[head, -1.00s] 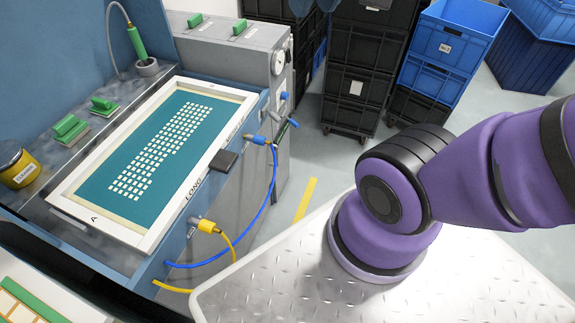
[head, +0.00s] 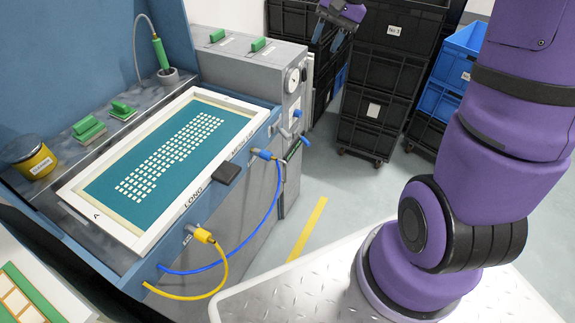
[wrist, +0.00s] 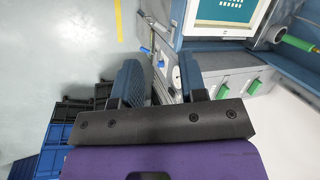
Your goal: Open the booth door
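The blue-grey booth (head: 95,35) stands at the left in the head view. It holds a white-framed screen (head: 75,203) with a teal field and pale squares. I cannot make out a separate booth door or its handle. My gripper (head: 329,34) is raised at the top of the head view, beyond the grey cabinet. In the wrist view my gripper (wrist: 160,78) has its two blue fingers apart, with nothing between them. Part of the screen (wrist: 222,10) shows at the top there.
A grey cabinet (head: 245,68) with green-handled parts and a gauge adjoins the booth. Blue (head: 272,205) and yellow (head: 228,262) hoses loop off the front. Black crates (head: 378,90) and blue crates (head: 448,75) stand behind. Floor with a yellow stripe (head: 308,228) lies open between.

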